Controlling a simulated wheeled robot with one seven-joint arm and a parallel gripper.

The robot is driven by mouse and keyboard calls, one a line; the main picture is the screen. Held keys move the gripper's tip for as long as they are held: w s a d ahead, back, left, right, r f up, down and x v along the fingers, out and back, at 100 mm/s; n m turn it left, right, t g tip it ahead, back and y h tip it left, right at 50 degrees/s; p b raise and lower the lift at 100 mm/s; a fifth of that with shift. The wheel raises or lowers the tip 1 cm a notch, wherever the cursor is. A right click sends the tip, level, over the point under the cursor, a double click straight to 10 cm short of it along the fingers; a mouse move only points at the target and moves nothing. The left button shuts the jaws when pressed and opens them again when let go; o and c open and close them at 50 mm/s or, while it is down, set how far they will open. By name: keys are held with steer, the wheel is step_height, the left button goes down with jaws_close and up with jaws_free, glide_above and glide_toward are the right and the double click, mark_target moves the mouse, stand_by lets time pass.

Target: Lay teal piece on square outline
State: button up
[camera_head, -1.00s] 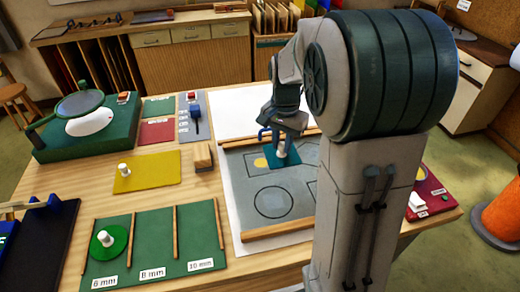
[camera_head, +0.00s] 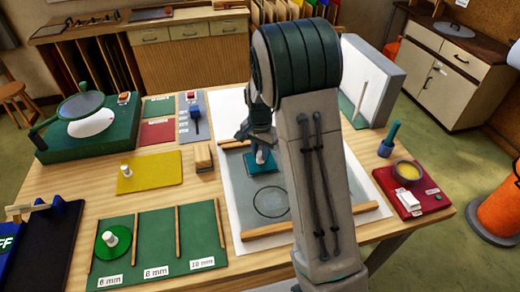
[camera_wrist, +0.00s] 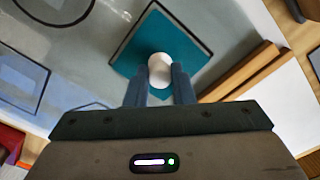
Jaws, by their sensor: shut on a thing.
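The teal piece (camera_head: 252,167) is a flat square with a white knob (camera_head: 260,157) standing on it. My gripper (camera_wrist: 160,80) is shut on the white knob; the wrist view shows a finger on each side of it. In that view the teal piece (camera_wrist: 138,52) lies over or just above dark lines on the grey panel (camera_wrist: 75,45). I cannot tell whether it touches the panel. A square outline (camera_wrist: 20,80) shows at the left of the wrist view. In the head view a circle outline (camera_head: 271,202) is bare, and my arm hides part of the panel.
Wooden strips (camera_head: 268,229) edge the panel. A yellow piece with a knob (camera_head: 149,171) and a wooden block (camera_head: 203,158) lie to the left. A green tray (camera_head: 155,242) with a round green piece is at the front left. A red stand (camera_head: 414,197) is at the right.

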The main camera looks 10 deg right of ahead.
mark_target(260, 153)
steer(key=shift+f, duration=0.15)
steer(key=o, duration=0.8)
steer(key=s+r+n+b, duration=0.1)
steer(key=s+r, duration=0.2)
steer(key=r, duration=0.5)
steer(key=s+r+n, duration=0.1)
steer(key=s+r, duration=0.1)
steer(key=r, duration=0.5)
steer(key=s+n+t, duration=0.1)
steer(key=s+n, duration=0.1)
steer(key=s, duration=0.4)
steer(key=s+n+t, duration=0.1)
steer(key=s+n, duration=0.1)
steer(key=s, duration=0.5)
steer(key=s+n+t, duration=0.1)
steer(key=s+n, duration=0.2)
steer(key=s, duration=0.4)
steer(key=shift+s+r, duration=0.15)
steer(key=shift+r, duration=0.15)
